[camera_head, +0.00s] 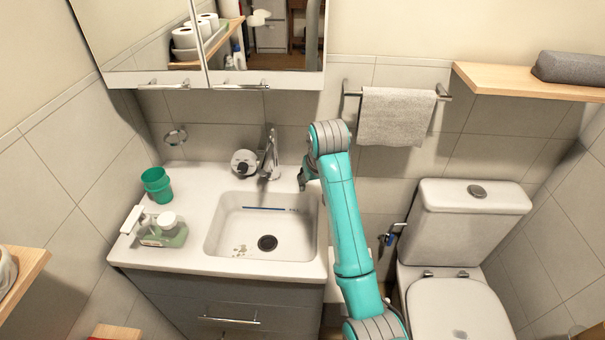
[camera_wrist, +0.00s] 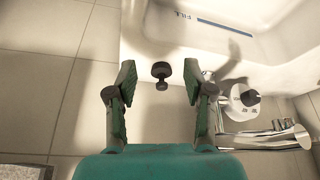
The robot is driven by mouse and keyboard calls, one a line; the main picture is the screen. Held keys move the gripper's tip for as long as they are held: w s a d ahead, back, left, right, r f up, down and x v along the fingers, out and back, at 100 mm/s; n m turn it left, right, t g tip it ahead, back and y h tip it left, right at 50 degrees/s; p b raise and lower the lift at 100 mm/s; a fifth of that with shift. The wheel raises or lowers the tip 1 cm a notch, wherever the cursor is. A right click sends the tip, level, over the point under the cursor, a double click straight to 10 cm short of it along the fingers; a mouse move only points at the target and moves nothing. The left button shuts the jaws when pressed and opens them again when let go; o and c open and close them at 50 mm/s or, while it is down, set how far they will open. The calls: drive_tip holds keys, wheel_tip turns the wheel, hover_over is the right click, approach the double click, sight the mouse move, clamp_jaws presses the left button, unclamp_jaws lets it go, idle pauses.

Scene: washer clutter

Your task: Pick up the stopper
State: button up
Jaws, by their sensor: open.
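The stopper (camera_wrist: 161,70) is a small dark round piece with a narrower knob. In the wrist view it shows near the edge of the white counter, between my fingertips in the picture, with clear gaps on both sides. My gripper (camera_wrist: 159,80) is open and empty. I cannot tell how far the fingertips are above the stopper. In the head view my gripper (camera_head: 303,181) is over the right back of the washbasin counter, right of the tap, and I cannot make out the stopper there.
The chrome tap (camera_head: 270,155) and a white round item with a dark top (camera_head: 244,162) stand behind the basin (camera_head: 225,226). A green cup (camera_head: 157,186) and a soap bottle (camera_head: 165,236) are at the left. A towel (camera_head: 395,116) hangs behind my arm; the toilet (camera_head: 467,224) is at the right.

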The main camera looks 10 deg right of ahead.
drive_tip(key=w, duration=0.9)
drive_tip(key=x, duration=0.5)
clamp_jaws()
